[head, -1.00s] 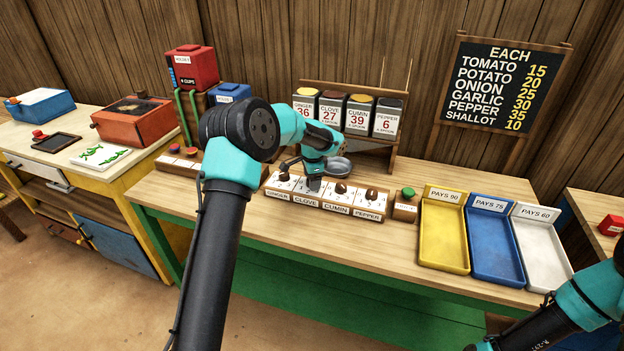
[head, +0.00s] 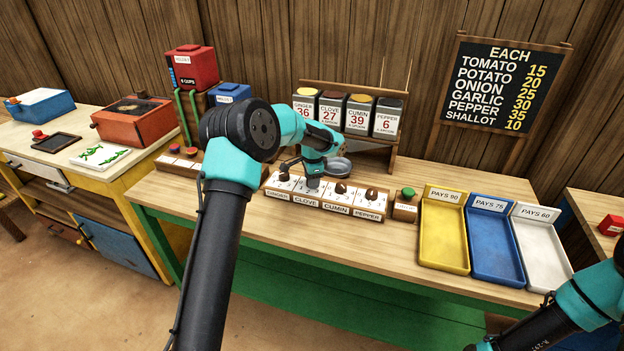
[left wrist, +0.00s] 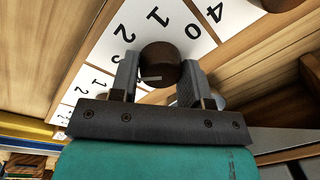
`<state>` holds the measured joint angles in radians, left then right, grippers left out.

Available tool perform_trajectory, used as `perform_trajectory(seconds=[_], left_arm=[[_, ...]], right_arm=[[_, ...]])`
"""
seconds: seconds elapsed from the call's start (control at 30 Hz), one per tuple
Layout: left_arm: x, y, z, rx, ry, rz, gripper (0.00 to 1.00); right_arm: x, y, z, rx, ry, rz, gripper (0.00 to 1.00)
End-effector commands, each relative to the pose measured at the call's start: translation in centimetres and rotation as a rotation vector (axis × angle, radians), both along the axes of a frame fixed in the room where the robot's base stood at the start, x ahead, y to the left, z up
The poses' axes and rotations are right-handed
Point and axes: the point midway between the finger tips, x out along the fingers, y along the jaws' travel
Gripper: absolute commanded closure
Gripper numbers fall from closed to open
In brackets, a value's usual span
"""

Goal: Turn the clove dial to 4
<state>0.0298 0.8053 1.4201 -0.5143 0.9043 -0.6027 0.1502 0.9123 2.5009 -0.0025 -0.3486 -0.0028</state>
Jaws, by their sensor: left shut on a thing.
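The clove dial (head: 308,191) is on a row of white dial plates with brown knobs, labelled ginger, clove, cumin and pepper. My left gripper (head: 313,186) is over the clove plate and hides its knob in the head view. In the left wrist view my left gripper (left wrist: 157,82) is shut on a round brown knob (left wrist: 160,60), with one finger on each side. A short pale mark shows on the knob. The figures 2, 1 and 0 show around it; a 4 shows farther right. I cannot tell the exact setting.
A cumin knob (head: 341,188) and a pepper knob (head: 371,195) stand close to the right. A green button (head: 408,193) is beyond them. Spice canisters (head: 359,114) and a grey dish (head: 338,166) stand behind. Yellow, blue and white trays (head: 497,262) lie at right.

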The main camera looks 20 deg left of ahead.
Motion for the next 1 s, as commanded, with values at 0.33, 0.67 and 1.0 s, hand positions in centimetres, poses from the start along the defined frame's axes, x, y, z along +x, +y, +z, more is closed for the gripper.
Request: perform_trajectory(seconds=[0.33,0.67,1.0], left_arm=[[0.03,-0.02,0.01,0.001,0.001,0.108,0.81],[0.06,-0.05,-0.03,0.001,0.001,0.355,0.81],[0.12,-0.05,-0.01,0.001,0.001,0.633,0.81]], right_arm=[[0.00,0.00,0.00,0.000,0.000,0.000,0.57],[0.00,0.00,0.00,0.000,0.000,0.000,0.57],[0.00,0.00,0.00,0.000,0.000,0.000,0.57]])
